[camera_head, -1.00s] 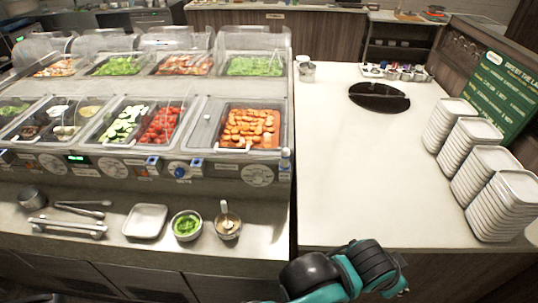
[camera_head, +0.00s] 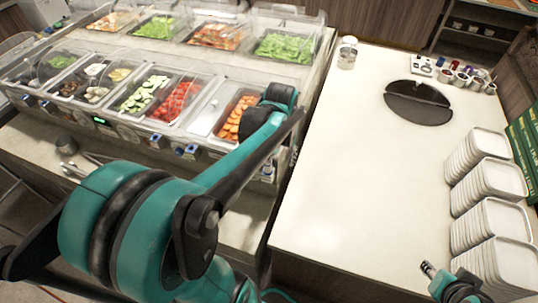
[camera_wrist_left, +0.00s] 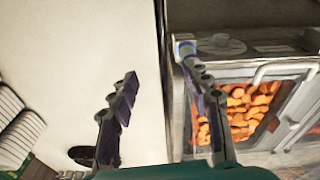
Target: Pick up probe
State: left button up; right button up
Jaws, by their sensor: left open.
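The probe (camera_wrist_left: 186,48) shows in the left wrist view as a short pale cylinder with a blue part, at the counter's edge beside the orange-filled pan. My left gripper (camera_wrist_left: 160,66) is open with nothing between its fingers. Its right-hand finger overlaps or lies very near the probe; I cannot tell if they touch. In the head view my left arm reaches over the salad counter, its far end by the orange pan. I cannot make out the probe there. A small part of my right arm's end (camera_head: 430,269) shows at lower right, too little to tell its jaws.
The salad counter (camera_head: 215,122) holds several food pans under clear covers. A gap separates it from the white counter (camera_head: 350,165), whose middle is clear. Stacked plates (camera_head: 490,202) stand on the right; a dark round inset (camera_head: 418,105) and small cups (camera_head: 460,78) are farther back.

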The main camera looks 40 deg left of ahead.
aim_at(268, 169)
pick_arm(q)
jog(key=shift+n+g, duration=0.6)
jog(key=shift+n, duration=0.1)
jog(key=a, duration=0.1)
jog(key=a+p, duration=0.1)
jog(key=a+r+p, duration=0.1)
jog(key=a, duration=0.1)
jog(key=shift+w, duration=0.25)
jog(key=shift+a+f, duration=0.15)
jog(key=shift+a, duration=0.05)
jog(key=f, duration=0.2)
jog(key=f+b, duration=0.1)
jog(key=f, duration=0.4)
jog(key=shift+s+a+f, duration=0.2)
jog(key=shift+a+f, duration=0.15)
grip_shut()
pick_arm(e)
jog(key=shift+w+a+r, duration=0.15)
jog(key=shift+r, duration=0.3)
jog(key=shift+w+a+r, duration=0.1)
jog(key=shift+w+r, duration=0.05)
jog(key=shift+r, duration=0.3)
